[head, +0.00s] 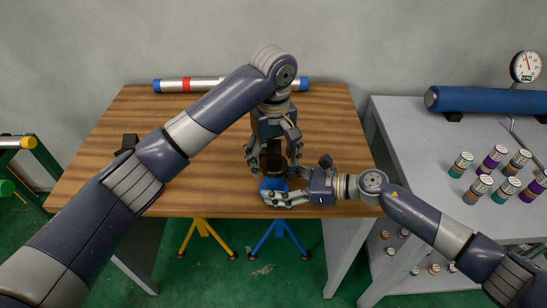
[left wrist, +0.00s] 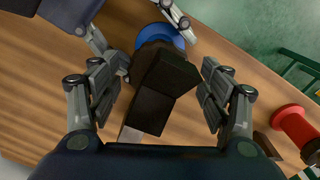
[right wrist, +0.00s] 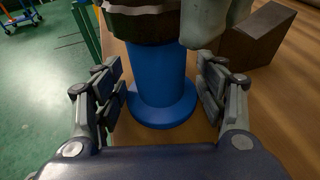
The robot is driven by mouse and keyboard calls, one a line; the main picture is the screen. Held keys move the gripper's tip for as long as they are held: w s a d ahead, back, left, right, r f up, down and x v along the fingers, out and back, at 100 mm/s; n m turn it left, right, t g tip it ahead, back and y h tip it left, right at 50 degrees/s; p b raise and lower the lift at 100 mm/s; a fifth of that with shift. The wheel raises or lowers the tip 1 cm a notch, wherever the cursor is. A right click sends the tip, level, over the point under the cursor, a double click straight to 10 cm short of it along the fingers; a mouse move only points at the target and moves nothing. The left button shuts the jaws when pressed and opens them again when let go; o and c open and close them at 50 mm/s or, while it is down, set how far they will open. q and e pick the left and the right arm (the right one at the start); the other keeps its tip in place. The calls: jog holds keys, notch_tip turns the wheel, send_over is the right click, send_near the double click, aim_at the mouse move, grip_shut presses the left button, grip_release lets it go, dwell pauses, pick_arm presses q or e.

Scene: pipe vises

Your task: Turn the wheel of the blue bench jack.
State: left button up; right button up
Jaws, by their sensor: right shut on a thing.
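The blue bench jack (head: 271,185) stands upright near the table's front edge. The right wrist view shows its blue column (right wrist: 157,75) and round foot, with a dark ribbed wheel (right wrist: 140,22) above the column. My right gripper (head: 273,197) is low at the jack, shut on the blue column. My left gripper (head: 272,160) points down from above. In the left wrist view its fingers (left wrist: 160,95) stand apart on either side of the jack's black top block (left wrist: 165,85), with visible gaps. The wheel is mostly hidden under that block from above.
A red jack (left wrist: 293,124) stands on the wooden table (head: 322,130); my left arm mostly hides it in the head view. A pipe with a red band (head: 186,85) lies at the back. A grey bench (head: 400,125) at right holds a blue cylinder (head: 485,100) and several small cans.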

pick_arm(q)
jog(key=shift+r, duration=0.15)
notch_tip(320, 180, up, 12)
dwell(0.6)
jog(key=m, duration=1)
jog(key=shift+s+f+m, duration=0.25)
jog(key=shift+m, duration=0.15)
notch_tip(320, 180, down, 12)
jog(key=shift+r, duration=0.15)
